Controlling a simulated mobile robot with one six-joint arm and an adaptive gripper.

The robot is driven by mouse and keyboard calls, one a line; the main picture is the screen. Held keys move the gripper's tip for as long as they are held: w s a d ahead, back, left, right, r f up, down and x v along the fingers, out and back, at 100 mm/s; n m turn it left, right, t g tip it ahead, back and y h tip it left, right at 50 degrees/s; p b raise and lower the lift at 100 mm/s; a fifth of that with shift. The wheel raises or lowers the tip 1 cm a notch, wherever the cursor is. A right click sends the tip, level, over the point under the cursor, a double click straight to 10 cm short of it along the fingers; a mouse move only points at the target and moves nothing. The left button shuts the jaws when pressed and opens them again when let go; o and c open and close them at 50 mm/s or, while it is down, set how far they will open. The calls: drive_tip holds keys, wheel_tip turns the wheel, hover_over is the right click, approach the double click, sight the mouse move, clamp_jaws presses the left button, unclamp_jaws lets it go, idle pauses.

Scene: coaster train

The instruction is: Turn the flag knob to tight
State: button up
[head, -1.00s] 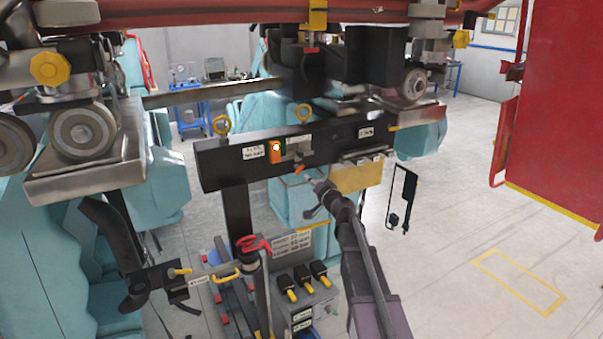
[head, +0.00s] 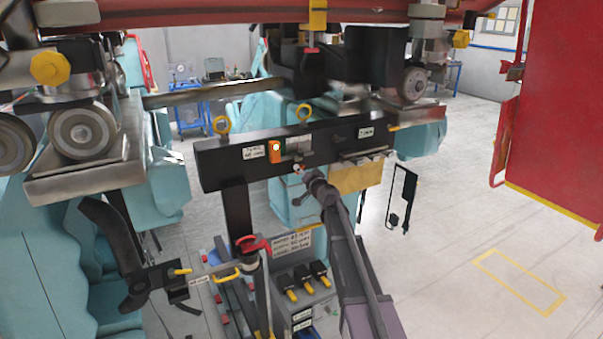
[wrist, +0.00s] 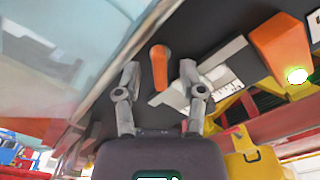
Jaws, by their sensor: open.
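The small orange flag knob (wrist: 160,66) sticks out of the black panel in the wrist view. My gripper (wrist: 159,84) is open, with one finger on each side of the knob; gaps show between knob and fingers. In the head view my gripper (head: 308,179) is at the lower edge of the black beam (head: 222,168), just below the lit orange box. The knob is mostly hidden or too small to read there. The white label plate (wrist: 222,68) beside the knob is partly covered by a finger, and its text is unreadable.
An orange box with a lit lamp (head: 275,151) sits beside the knob; it also shows in the wrist view (wrist: 278,45). A yellow plate (head: 358,178) hangs right of my gripper. A lever console (head: 302,283) stands below. Open floor lies to the right.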

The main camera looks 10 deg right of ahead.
clamp_jaws()
drive_tip(key=shift+m, duration=4.6)
unclamp_jaws()
